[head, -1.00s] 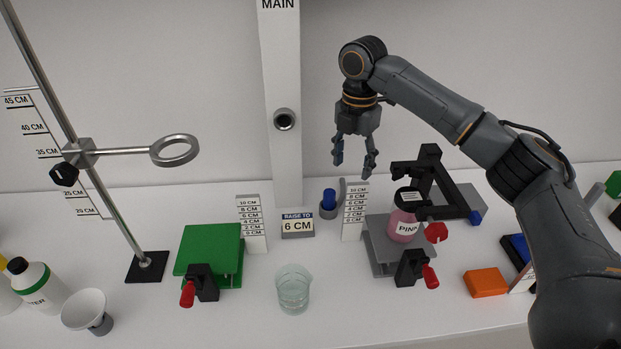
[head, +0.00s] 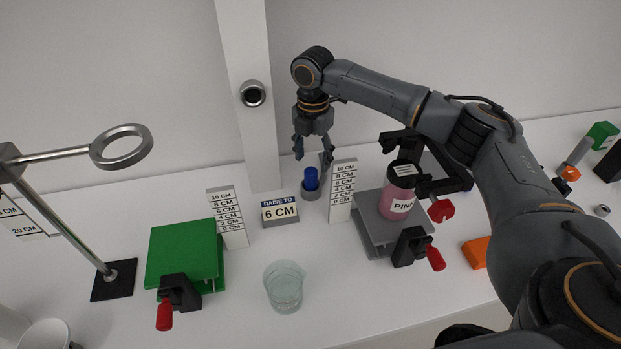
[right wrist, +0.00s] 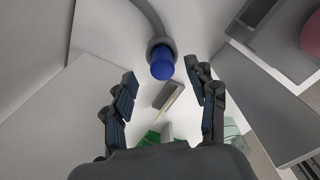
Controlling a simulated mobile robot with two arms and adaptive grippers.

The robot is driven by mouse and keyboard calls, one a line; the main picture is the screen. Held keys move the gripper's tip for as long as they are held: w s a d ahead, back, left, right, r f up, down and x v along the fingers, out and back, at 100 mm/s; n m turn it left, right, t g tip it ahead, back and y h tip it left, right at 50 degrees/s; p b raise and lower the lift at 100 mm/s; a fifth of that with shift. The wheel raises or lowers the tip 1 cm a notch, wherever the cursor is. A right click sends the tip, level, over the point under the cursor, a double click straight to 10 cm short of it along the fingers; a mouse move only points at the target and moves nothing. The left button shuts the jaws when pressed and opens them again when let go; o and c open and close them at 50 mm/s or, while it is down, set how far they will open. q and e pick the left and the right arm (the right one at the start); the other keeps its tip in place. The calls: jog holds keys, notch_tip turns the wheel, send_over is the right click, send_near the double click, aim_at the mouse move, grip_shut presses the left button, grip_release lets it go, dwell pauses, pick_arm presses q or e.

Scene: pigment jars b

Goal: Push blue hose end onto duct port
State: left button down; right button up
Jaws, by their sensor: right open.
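The blue hose end (head: 311,179) stands upright in a grey ring holder (head: 311,194) on the table, between the sign and the right scale. In the right wrist view the blue end (right wrist: 162,69) shows ahead, between the lines of the two fingers, with a curved grey hose (right wrist: 149,15) behind it. My right gripper (head: 313,159) is open and empty, pointing down just above the blue end, seemingly not touching it. The duct port (head: 253,93) is a round metal-rimmed hole on the white column, up and left of the gripper. My left gripper is not in view.
The white column (head: 247,140) rises behind. The "6 CM" sign (head: 280,212) and the right scale (head: 342,190) flank the holder closely. A pink jar (head: 397,192) stands on a grey platform (head: 378,224). A glass beaker (head: 284,287) and green platform (head: 184,250) are nearer.

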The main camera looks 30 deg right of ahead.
aim_at(311, 171)
jog(key=shift+f, duration=0.25)
jog(key=f, duration=0.1)
jog(key=f+p, duration=0.2)
jog(key=f, duration=0.1)
jog(key=shift+s+a+f, duration=0.1)
jog(key=shift+s+a, duration=0.2)
jog(key=shift+a, duration=0.05)
jog(key=shift+f, duration=0.35)
jog(key=shift+r, duration=0.1)
grip_shut()
